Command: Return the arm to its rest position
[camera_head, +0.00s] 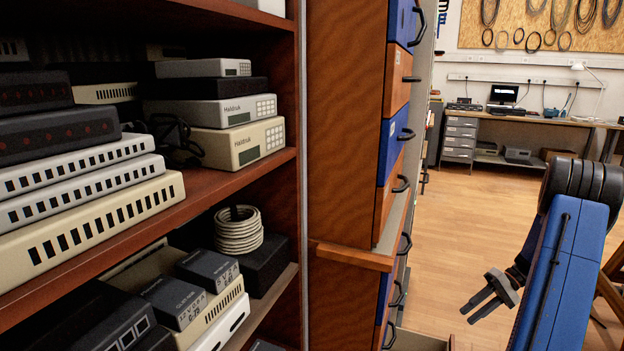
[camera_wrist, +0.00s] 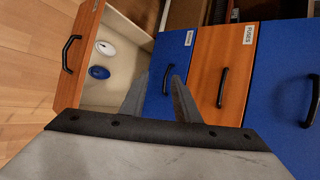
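My blue arm (camera_head: 570,265) stands at the right of the head view, bent at a dark joint near the top. My gripper (camera_head: 467,314) hangs at its left side over the floor, pointing down and left towards the drawer cabinet. In the wrist view my gripper (camera_wrist: 158,74) has its two fingers apart with nothing between them. They lie in front of a blue drawer front (camera_wrist: 167,65), and I cannot tell how close.
An open drawer (camera_wrist: 125,28) holds a white and a blue roundish item (camera_wrist: 99,72); its edge shows low in the head view (camera_head: 420,341). The drawer cabinet (camera_head: 345,130) and loaded shelves (camera_head: 285,155) fill the left. Open wooden floor (camera_head: 455,225) lies ahead, with a desk (camera_head: 540,118) behind.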

